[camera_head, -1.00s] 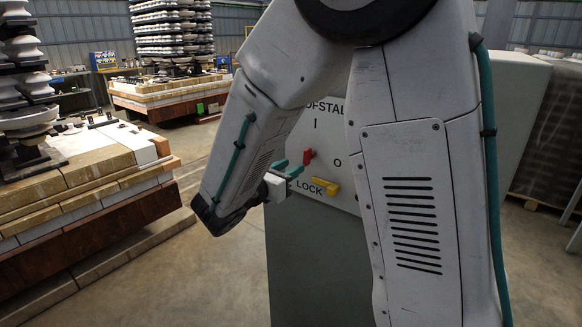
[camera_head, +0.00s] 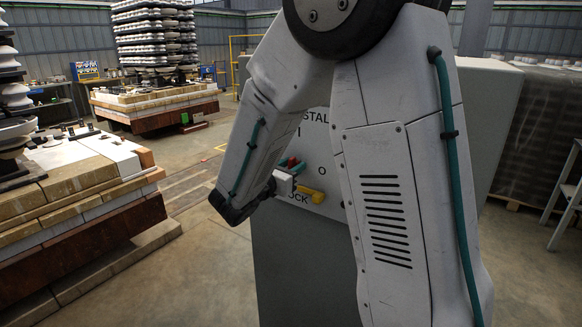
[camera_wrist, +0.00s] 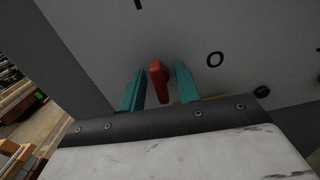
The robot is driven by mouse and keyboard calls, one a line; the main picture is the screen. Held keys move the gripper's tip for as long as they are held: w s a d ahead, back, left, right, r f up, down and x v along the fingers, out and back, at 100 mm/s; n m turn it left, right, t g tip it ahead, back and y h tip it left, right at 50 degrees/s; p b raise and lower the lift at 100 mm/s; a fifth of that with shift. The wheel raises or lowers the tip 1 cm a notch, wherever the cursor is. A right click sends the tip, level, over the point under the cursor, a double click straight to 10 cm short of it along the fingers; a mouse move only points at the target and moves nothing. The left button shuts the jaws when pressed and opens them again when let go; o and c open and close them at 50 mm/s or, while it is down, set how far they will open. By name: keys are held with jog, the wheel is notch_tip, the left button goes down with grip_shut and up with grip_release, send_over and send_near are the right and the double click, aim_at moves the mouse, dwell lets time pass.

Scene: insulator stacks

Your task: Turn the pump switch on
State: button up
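The red switch handle (camera_wrist: 158,80) sits on the grey panel (camera_wrist: 100,30), between an "I" mark above it and an "O" mark to its right in the wrist view. My gripper (camera_wrist: 160,88) is open, with one teal finger on each side of the red handle and gaps showing on both sides. A yellow lock handle (camera_head: 313,195) is below and to the right, beside the word "LOCK".
The grey cabinet (camera_head: 290,260) stands on the floor, partly hidden by my arm. A pallet of blocks (camera_head: 85,180) with insulator stacks is at the left, another stack (camera_head: 155,40) farther back. Open floor lies between pallet and cabinet.

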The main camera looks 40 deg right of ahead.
grip_shut()
jog(key=shift+n, duration=0.3)
grip_release()
jog(key=shift+a, duration=0.1)
jog(key=v, duration=0.7)
jog(key=shift+s+a, duration=0.15)
jog(key=shift+a, duration=0.15)
